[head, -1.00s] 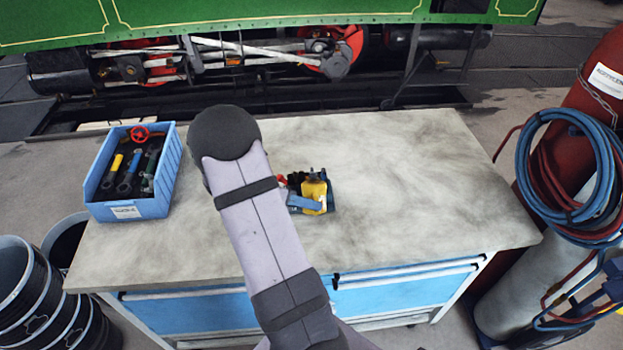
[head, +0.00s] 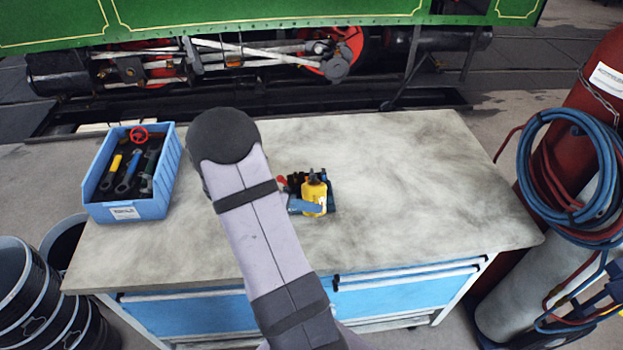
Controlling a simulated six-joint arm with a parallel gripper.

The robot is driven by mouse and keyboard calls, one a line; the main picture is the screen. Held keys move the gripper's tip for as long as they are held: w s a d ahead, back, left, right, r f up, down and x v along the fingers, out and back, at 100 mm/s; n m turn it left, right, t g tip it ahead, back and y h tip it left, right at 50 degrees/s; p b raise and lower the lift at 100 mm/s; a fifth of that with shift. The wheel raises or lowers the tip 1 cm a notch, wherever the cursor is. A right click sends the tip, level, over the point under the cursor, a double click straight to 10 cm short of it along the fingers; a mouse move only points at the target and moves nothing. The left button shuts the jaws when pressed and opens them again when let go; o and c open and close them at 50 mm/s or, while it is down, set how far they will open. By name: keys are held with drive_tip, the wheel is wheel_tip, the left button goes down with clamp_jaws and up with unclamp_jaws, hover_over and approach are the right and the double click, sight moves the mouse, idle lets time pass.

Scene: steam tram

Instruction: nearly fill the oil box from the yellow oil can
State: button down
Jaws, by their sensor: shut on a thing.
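The yellow oil can (head: 315,190) is a small yellow body at the middle of the workbench, just right of my arm's pale link. Dark and blue parts crowd around it, with a small red part at their left. My gripper (head: 303,190) appears to be among these parts, shut on the can; its fingers are too small and too covered to make out singly. I cannot tell whether the can is clear of the bench. I cannot pick out the oil box with certainty.
A blue bin (head: 130,208) of tools stands at the bench's left end. The grey bench top (head: 410,180) is bare on the right. The green tram (head: 250,22) with its rods stands behind. Gas cylinders with hoses (head: 570,170) stand right, black buckets (head: 45,310) lower left.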

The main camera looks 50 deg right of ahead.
drive_tip(key=shift+f+b, duration=0.45)
drive_tip(key=shift+b, duration=0.3)
drive_tip(key=shift+w+d+r+p, duration=0.1)
drive_tip(key=shift+r+p, duration=0.85)
drive_tip(key=shift+p, duration=1.3)
idle(0.7)
drive_tip(key=shift+f, duration=0.1)
drive_tip(key=shift+m+t+h, duration=0.5)
drive_tip(key=shift+m+h, duration=0.2)
drive_tip(key=shift+h, duration=0.2)
drive_tip(key=f+b, duration=0.1)
drive_tip(key=b, duration=0.2)
drive_tip(key=f+b, duration=0.2)
drive_tip(key=b, duration=0.1)
drive_tip(key=f+b, duration=0.1)
drive_tip(key=b, duration=0.2)
drive_tip(key=shift+s+a+f+b, duration=0.2)
drive_tip(key=shift+a+f+b, duration=0.1)
drive_tip(key=shift+f, duration=0.05)
